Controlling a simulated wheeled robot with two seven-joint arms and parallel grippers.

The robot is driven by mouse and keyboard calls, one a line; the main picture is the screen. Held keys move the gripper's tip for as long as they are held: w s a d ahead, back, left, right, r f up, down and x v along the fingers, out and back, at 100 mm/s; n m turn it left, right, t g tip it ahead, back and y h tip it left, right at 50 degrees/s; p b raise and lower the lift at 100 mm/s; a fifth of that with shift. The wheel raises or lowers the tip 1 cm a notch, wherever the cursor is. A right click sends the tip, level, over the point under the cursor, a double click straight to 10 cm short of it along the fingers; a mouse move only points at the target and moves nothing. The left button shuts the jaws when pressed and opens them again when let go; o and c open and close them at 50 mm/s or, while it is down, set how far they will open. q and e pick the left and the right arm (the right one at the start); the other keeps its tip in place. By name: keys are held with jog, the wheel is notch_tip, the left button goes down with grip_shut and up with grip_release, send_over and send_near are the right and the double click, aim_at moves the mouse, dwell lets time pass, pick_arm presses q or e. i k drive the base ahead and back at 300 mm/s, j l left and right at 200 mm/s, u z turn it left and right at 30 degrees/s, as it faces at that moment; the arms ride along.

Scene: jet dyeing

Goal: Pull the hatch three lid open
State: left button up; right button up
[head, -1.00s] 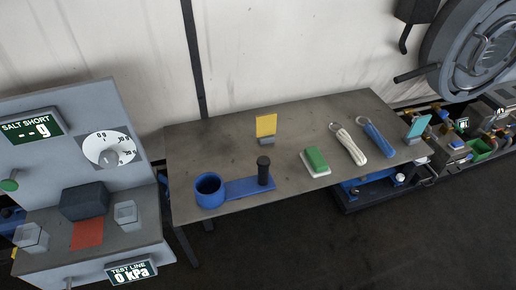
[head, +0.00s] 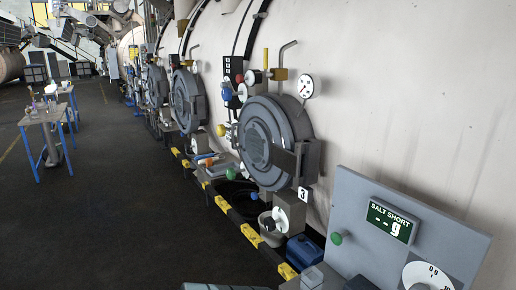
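The hatch three lid (head: 257,142) is a round dark grey disc on the side of the long white vessel, near the middle of the head view. It appears closed against its ring. A dark bracket (head: 286,160) sits at its right edge, and a plate marked 3 (head: 303,194) is just below right. Neither of my grippers is in view, so their state and what they hold are hidden.
A grey panel (head: 355,215) reading SALT SHORT stands in the right foreground. A pressure gauge (head: 306,87) and pipes are above the lid. Yellow-and-black edging (head: 250,236) runs along the floor below the hatches. Dark floor (head: 110,200) lies open to the left.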

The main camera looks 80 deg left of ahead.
aim_at(272, 172)
jog(key=i+l, duration=0.1)
jog(key=l, duration=0.2)
jog(key=i+l, duration=0.15)
jog(key=l, duration=0.15)
jog(key=u, duration=2.65)
jog(key=i+j+z, duration=0.1)
jog(key=z, duration=0.3)
jog(key=i+j+z, duration=0.15)
jog(key=z, duration=0.25)
jog(key=i+j+z, duration=0.15)
jog(key=j, duration=0.25)
jog(key=i+j+z, duration=0.15)
jog(key=i+j, duration=0.2)
jog(key=i+j+z, duration=0.1)
jog(key=j, duration=0.4)
jog(key=i, duration=0.1)
